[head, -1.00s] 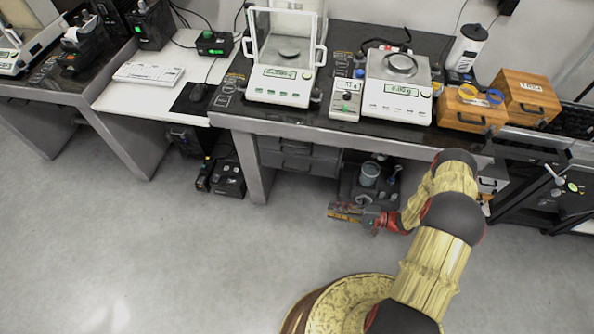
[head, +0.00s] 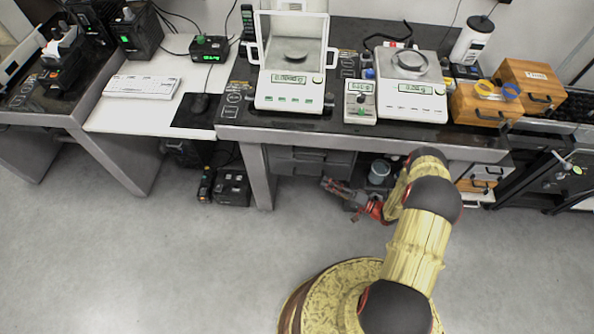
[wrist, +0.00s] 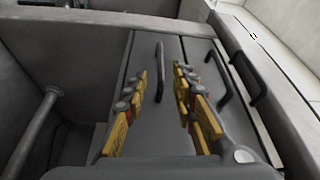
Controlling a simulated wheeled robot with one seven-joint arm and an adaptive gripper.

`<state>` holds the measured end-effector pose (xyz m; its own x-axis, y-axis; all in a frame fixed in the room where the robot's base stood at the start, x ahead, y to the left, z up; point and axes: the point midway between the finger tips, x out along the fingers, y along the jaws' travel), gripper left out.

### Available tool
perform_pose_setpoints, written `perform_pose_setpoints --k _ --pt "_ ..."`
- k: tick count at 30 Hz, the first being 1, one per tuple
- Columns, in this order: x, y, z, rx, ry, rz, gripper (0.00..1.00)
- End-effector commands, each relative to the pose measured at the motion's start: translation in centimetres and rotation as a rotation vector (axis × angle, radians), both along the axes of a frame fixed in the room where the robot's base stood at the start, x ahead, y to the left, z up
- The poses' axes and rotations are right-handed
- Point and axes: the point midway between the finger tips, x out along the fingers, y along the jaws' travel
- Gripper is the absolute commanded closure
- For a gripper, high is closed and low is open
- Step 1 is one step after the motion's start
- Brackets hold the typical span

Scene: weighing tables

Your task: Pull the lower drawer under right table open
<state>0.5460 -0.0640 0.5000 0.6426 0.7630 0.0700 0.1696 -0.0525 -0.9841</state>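The right table (head: 400,143) has a grey drawer unit under its left part. The lower drawer (head: 296,168) sits below the upper drawer (head: 297,154), and both look closed. In the head view my gripper (head: 328,184) is low beside the unit's right end. In the wrist view, which is turned on its side, my gripper (wrist: 160,75) is open, with yellow-padded fingers. A dark bar handle (wrist: 159,72) on a grey drawer front shows between the fingertips, with no clear contact. Another handle (wrist: 220,80) lies right of the fingers. The lower drawer's handle is not clear in the head view.
Balances, including a glass-shielded one (head: 292,75), stand on the table. A table leg (head: 257,175) is left of the drawers. A dark box (head: 232,187) stands on the floor farther left. A grey container (head: 379,171) is under the table behind my arm.

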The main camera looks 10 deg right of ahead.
Motion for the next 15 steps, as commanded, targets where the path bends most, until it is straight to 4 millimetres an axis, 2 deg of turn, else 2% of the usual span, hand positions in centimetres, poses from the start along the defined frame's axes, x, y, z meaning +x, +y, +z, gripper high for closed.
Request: perform_pose_setpoints --k 5,15 --pt "0.5 0.5 0.0 -0.004 -0.007 0.000 0.73" --pt "3.6 4.4 0.3 -0.004 -0.006 0.003 0.73"
